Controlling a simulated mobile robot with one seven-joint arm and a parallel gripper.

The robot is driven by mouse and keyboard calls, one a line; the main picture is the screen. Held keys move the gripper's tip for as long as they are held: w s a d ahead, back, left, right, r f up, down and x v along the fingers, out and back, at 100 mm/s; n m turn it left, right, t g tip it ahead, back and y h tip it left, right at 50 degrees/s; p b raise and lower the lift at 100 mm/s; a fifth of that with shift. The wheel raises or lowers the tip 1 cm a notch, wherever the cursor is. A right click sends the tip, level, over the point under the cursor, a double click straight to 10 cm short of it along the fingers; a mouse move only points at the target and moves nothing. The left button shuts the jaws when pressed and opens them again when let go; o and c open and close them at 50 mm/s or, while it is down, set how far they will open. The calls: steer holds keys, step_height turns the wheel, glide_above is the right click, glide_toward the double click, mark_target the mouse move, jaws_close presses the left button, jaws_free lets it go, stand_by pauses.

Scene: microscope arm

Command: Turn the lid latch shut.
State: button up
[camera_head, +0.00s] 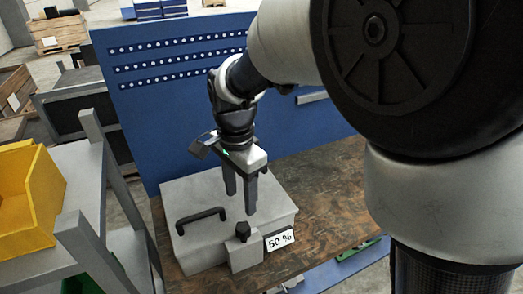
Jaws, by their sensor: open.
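A grey box (186,190) with a black handle (201,216) on its lid stands on a brown wooden bench top. The lid latch, a small black knob (243,231), sits on a grey block (244,257) at the box's front. A white label reading "50 %" (279,240) is just right of it. My gripper (240,203) points down above the box, its two dark fingers apart and empty. The fingertips are slightly above or behind the knob in this view; I cannot tell the exact gap. No contact with the knob is visible.
A blue perforated panel (165,110) rises behind the bench (325,190). A grey rack with a yellow bin (32,200) stands close on the left. My arm covers the right of the view. Bench surface right of the box is bare.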

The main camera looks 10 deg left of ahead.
mark_target(243, 227)
step_height(243, 227, down, 12)
steer(key=shift+r, duration=0.25)
steer(key=c, duration=1.1)
steer(key=shift+o, duration=0.2)
